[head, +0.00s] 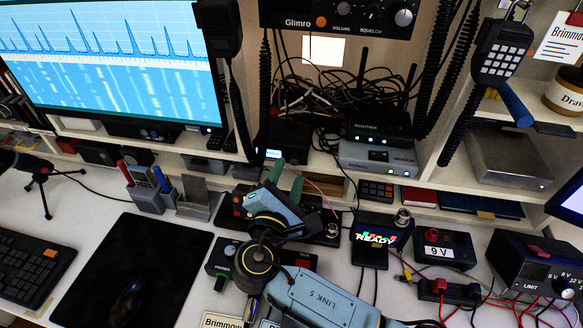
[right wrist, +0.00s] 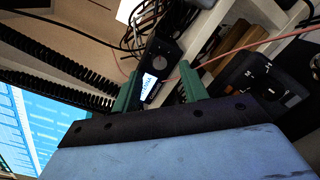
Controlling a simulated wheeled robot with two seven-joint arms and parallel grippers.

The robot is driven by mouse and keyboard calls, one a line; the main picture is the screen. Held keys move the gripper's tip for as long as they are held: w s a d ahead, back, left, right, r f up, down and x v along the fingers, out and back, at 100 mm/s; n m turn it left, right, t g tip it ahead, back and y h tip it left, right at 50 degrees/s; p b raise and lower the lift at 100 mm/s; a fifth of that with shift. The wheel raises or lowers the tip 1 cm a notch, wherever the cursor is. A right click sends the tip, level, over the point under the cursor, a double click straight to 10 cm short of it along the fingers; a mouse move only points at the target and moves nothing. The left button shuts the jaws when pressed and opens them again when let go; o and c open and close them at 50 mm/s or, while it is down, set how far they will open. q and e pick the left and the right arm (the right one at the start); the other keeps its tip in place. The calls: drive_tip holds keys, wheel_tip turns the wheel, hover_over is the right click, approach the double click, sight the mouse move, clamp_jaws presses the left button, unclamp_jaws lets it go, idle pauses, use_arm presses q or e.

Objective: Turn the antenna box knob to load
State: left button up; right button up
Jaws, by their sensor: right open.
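My right gripper (head: 287,177) has a blue body and two green fingers pointing toward the shelf. My left gripper is out of view.
A router (head: 380,124) and modem (head: 377,157) stand right of the black box, with tangled cables above. A black desk box (head: 332,232) with knobs lies partly behind my right gripper. A READY display box (head: 370,240) and 9 V box (head: 443,248) stand right. The mouse mat (head: 170,245) lies left.

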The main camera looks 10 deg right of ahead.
sight(294, 163)
drive_tip(key=shift+x, duration=1.6)
clamp_jaws()
